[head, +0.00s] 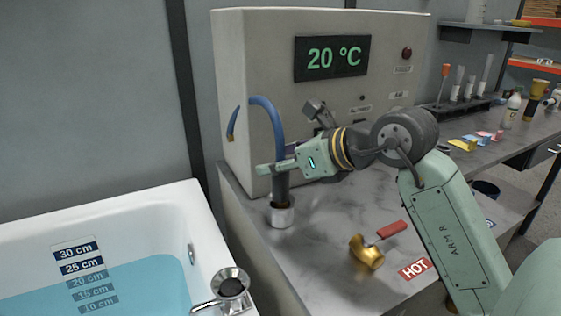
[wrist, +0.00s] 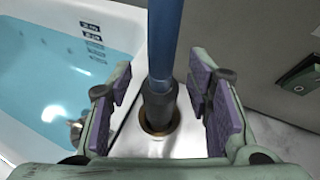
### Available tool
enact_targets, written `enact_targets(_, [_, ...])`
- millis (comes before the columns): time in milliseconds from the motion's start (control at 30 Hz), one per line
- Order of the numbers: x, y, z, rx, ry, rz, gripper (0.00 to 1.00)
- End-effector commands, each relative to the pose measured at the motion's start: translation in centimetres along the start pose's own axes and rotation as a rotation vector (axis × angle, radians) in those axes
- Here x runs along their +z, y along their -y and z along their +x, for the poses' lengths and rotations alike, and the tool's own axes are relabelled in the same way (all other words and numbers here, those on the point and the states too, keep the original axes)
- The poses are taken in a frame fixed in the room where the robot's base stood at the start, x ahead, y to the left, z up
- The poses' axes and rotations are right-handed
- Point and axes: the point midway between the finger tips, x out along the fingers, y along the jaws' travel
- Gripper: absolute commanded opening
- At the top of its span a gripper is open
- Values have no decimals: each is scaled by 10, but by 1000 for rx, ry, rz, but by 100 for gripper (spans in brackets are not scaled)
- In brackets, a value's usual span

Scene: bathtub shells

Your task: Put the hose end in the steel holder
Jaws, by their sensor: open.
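The blue hose (head: 272,115) comes out of the large box and bends down in the head view. Its dark hose end (head: 282,190) points straight down into the steel holder (head: 281,216) on the grey counter. In the wrist view the dark end (wrist: 157,100) stands inside the holder's round opening (wrist: 158,133), below the blue hose (wrist: 164,38). My gripper (head: 276,171) is open at the height of the upper dark part. In the wrist view its purple-padded fingers (wrist: 162,84) are on either side of the hose, with gaps to both. The depth of the end inside the holder is hidden.
The white bathtub (head: 150,200) with blue water is at the left, its tap (head: 230,284) near the counter. A brass valve with a red handle (head: 368,251) stands right of the holder. The box (head: 260,60) rises behind, showing 20 °C.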

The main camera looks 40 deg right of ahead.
Motion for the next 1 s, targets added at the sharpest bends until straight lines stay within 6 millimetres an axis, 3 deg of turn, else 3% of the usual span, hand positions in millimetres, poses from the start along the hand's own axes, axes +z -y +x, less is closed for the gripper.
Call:
enact_targets(367, [2, 1, -7, -2, 1, 1, 46])
enact_targets(800, [1, 0, -96, -2, 0, 0, 46])
enact_targets(1000, [2, 0, -117, 0, 0, 0, 46])
